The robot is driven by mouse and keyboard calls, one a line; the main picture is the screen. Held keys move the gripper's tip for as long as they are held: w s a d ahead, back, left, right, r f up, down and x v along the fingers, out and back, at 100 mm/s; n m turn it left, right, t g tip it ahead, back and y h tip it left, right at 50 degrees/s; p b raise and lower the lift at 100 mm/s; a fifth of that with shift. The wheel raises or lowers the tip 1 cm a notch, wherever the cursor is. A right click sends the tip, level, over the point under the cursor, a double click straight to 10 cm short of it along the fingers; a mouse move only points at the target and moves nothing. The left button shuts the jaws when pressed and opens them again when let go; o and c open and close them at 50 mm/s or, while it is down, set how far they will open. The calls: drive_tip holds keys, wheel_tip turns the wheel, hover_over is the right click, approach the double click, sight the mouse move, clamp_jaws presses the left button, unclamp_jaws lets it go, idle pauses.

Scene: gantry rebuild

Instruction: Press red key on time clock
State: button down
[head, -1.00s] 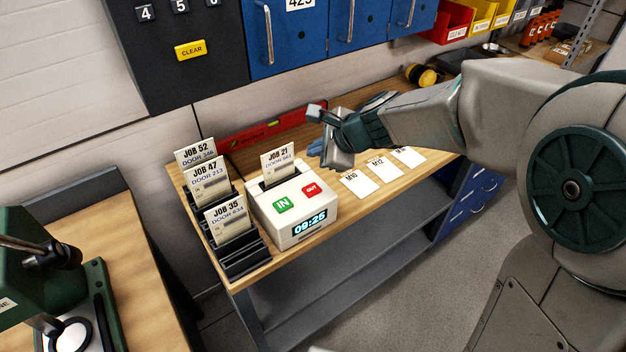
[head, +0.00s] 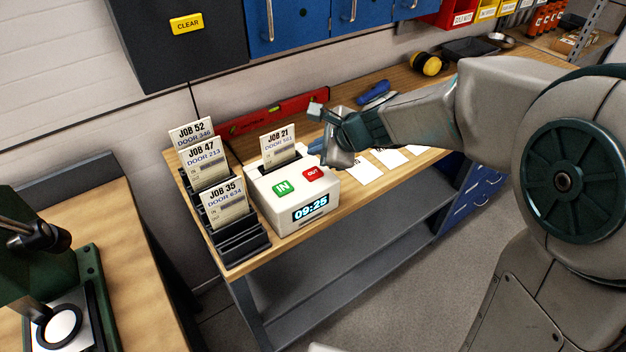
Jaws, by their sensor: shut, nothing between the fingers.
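The white time clock (head: 272,212) stands on the wooden bench, with a display reading 09:25. Its red OUT key (head: 316,174) is on the top right, beside the green IN key (head: 283,188). The JOB 21 card (head: 278,146) stands upright in the slot at the back of the clock. My gripper (head: 318,147) is shut and empty. In the picture it is just above and behind the red key, at the clock's right rear. I see a gap between it and the key, but its exact height is hard to judge.
A black rack (head: 240,243) left of the clock holds the JOB 52, JOB 47 and JOB 35 cards. White labels (head: 390,157) lie to the right, partly behind my arm. A red level (head: 270,115) lies along the wall. Blue cabinets (head: 330,20) hang above the bench.

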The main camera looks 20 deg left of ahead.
sight(317, 175)
drive_tip(key=shift+f+b, duration=1.4)
drive_tip(key=shift+f, duration=0.5)
drive_tip(key=shift+f, duration=0.1)
idle(0.4)
drive_tip(key=shift+f+b, duration=0.3)
drive_tip(key=shift+b, duration=0.15)
drive_tip(key=shift+f+b, duration=0.45)
idle(0.5)
drive_tip(key=shift+r, duration=0.15)
drive_tip(key=shift+r+p, duration=0.7)
drive_tip(key=shift+p, duration=0.1)
wheel_tip(317, 175, up, 5)
drive_tip(key=p, duration=0.4)
drive_tip(key=shift+r+p, duration=0.1)
drive_tip(key=shift+p, duration=0.2)
